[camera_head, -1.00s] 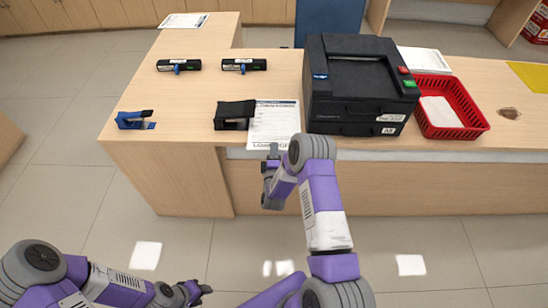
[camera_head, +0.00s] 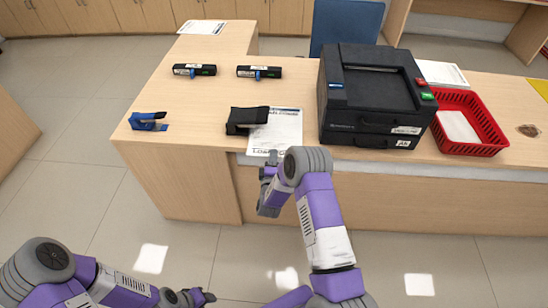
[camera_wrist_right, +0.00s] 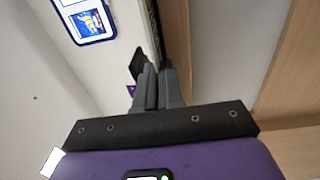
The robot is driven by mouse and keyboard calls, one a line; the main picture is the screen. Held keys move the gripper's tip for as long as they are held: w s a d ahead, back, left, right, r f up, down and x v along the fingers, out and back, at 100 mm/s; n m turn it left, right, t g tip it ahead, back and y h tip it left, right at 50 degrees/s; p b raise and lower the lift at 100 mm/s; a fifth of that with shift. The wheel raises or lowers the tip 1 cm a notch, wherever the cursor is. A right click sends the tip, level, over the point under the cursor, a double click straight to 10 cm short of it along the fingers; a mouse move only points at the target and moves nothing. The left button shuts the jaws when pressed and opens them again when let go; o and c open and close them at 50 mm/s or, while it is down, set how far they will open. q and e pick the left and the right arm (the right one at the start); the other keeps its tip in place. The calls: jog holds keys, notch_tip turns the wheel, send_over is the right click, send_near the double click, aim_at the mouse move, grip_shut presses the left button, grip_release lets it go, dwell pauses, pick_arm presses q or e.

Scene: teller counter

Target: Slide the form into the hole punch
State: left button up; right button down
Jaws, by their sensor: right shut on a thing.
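The white printed form (camera_head: 285,131) lies on the counter, its front edge near the counter's front edge. The black hole punch (camera_head: 243,121) stands at the form's left side and overlaps its upper left part in the head view. I cannot tell how deep the form sits in the punch. My right gripper (camera_head: 272,157) is shut on the form's front edge. Its closed fingers also show in the right wrist view (camera_wrist_right: 157,82), where the pinched edge is hard to make out. My left gripper (camera_head: 205,297) is low at the front, away from the counter; its fingers are too small to judge.
A black printer (camera_head: 368,115) stands right of the form, with a narrow bare gap between. A red basket (camera_head: 492,130) holding paper is farther right. A blue stapler-like tool (camera_head: 148,122) is at the left, and two dark devices (camera_head: 194,70) (camera_head: 259,72) lie behind.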

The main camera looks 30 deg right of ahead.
jog(key=c, duration=1.2)
grip_release()
jog(key=p+v, duration=0.1)
jog(key=v, duration=0.6)
jog(key=shift+s+a+p, duration=0.15)
jog(key=shift+s+p, duration=0.1)
jog(key=shift+p, duration=0.05)
